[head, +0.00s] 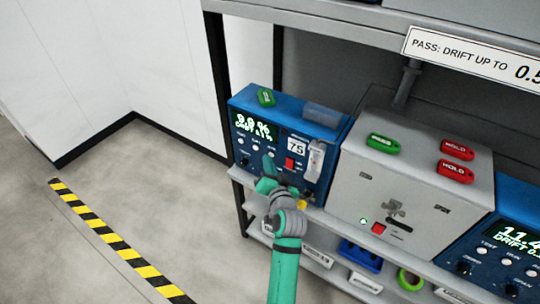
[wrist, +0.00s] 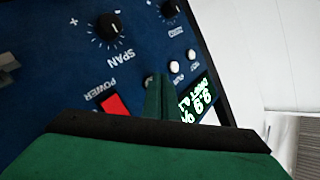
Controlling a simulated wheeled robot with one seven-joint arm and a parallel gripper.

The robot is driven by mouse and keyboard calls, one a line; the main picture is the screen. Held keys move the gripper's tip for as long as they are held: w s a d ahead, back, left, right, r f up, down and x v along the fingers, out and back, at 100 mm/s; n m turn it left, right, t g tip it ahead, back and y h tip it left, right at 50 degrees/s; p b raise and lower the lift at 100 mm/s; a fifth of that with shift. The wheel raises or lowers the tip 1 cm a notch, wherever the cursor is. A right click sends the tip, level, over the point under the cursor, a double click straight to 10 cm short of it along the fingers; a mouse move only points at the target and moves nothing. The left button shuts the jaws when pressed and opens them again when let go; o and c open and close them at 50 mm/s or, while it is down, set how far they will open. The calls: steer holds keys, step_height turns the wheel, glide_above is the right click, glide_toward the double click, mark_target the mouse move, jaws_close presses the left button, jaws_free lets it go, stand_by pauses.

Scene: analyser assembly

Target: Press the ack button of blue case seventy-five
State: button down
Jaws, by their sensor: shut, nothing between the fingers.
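The blue case (head: 328,136) marked 75 stands at the left end of the shelf, with a lit display (head: 254,127) on its front. In the wrist view its panel (wrist: 55,60) shows tilted. Two white round buttons (wrist: 174,67) sit beside the display (wrist: 198,103); their labels are too small to read surely. My gripper (head: 268,163) is shut and empty in front of the panel. Its fingertips (wrist: 158,80) cover the panel between the red power switch (wrist: 115,104) and the display. I cannot tell whether they touch, or which button is the ack button.
A grey case (head: 362,190) with green and red tags on top stands to the right, then another blue case (head: 490,270). The panel also has a span knob (wrist: 110,27) and a second knob (wrist: 172,10). Open floor lies to the left.

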steer(key=shift+d, duration=0.15)
steer(key=shift+w, duration=0.3)
stand_by(0.6)
steer(key=shift+s, duration=0.15)
steer(key=s+a, duration=0.4)
steer(key=s, duration=0.1)
stand_by(0.9)
steer(key=shift+s+a, duration=0.1)
steer(key=shift+d, duration=0.2)
stand_by(0.4)
